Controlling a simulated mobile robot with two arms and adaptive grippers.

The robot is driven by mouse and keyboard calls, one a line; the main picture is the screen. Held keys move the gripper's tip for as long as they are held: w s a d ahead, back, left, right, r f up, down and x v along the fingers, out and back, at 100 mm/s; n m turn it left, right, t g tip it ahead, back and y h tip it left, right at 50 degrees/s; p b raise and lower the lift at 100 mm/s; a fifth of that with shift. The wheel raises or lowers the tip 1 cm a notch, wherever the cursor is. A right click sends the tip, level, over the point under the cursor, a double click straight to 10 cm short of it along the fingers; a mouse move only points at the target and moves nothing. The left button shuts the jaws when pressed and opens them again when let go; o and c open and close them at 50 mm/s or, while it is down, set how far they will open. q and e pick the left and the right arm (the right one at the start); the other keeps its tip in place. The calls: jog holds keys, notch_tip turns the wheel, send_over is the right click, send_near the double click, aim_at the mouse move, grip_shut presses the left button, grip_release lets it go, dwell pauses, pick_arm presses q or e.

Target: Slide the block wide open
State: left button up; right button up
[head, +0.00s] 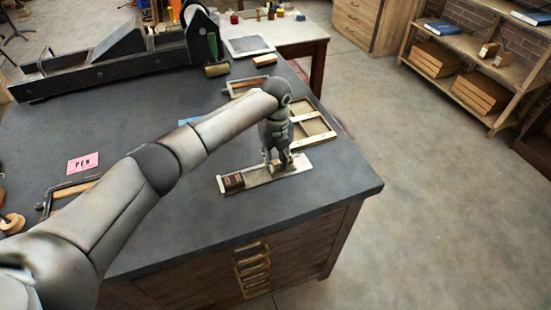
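A small dark brown block (233,181) sits at the left end of a pale, narrow tray-like base (257,182) on the dark worktop, near its right front edge. My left gripper (275,168) points down over the middle and right part of that base, to the right of the block and apart from it. Its fingertips are low, at or just above the base. They are too small to tell whether they are open or shut, or touch a part there. The gripper hides part of the base. My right gripper is not in view.
Behind my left gripper lies a wooden frame (313,127). A large black press (112,62) stands at the back left. A pink card (82,163) lies at the left. The worktop (200,230) is clear in front of the base.

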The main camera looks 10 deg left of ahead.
aim_at(275, 162)
pick_arm(q)
jog(key=shift+a+r, duration=0.1)
jog(key=shift+r, duration=0.1)
notch_tip(275, 162, up, 12)
jog(key=shift+f, duration=0.2)
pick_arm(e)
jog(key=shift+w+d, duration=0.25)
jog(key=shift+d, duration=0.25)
